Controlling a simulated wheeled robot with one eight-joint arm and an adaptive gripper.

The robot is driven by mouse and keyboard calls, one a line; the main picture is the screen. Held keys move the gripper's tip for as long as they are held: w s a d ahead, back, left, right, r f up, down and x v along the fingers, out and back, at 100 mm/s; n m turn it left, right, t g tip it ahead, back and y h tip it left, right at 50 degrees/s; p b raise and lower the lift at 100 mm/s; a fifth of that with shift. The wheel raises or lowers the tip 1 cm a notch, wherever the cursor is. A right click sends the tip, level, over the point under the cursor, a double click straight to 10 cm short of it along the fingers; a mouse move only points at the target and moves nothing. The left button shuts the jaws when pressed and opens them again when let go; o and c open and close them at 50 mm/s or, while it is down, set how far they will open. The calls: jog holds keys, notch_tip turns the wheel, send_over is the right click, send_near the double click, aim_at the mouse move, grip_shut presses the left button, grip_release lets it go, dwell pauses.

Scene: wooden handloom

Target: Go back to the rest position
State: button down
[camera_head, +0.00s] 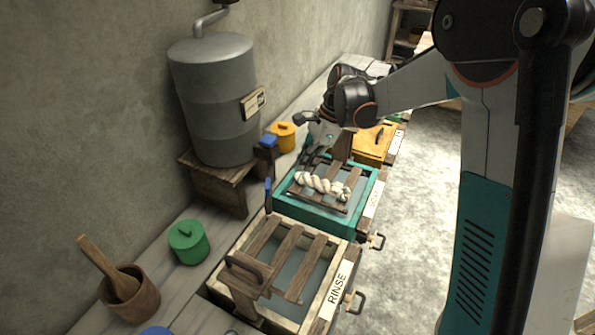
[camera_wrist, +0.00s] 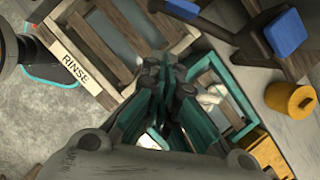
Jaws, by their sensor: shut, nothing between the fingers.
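My gripper (camera_head: 318,140) is shut and empty. It hangs over the far part of the teal-framed box (camera_head: 368,190), with my arm reaching in from the right. In the wrist view my gripper's teal fingers (camera_wrist: 168,75) are together and point toward the gap between the boxes. A twisted white yarn hank (camera_head: 322,185) lies on the wooden slats of the teal box, apart from the fingers. In the wrist view the yarn (camera_wrist: 209,98) is partly hidden behind the fingers.
The box labelled RINSE (camera_head: 338,290) stands nearest, with wooden slats across it. A yellow box (camera_head: 370,150) stands beyond the teal one. Left are a grey metal tank (camera_head: 215,95), a green canister (camera_head: 188,242), a yellow canister (camera_head: 284,137) and a mortar (camera_head: 135,298). Open floor lies right.

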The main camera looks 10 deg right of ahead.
jog(key=shift+v, duration=1.25)
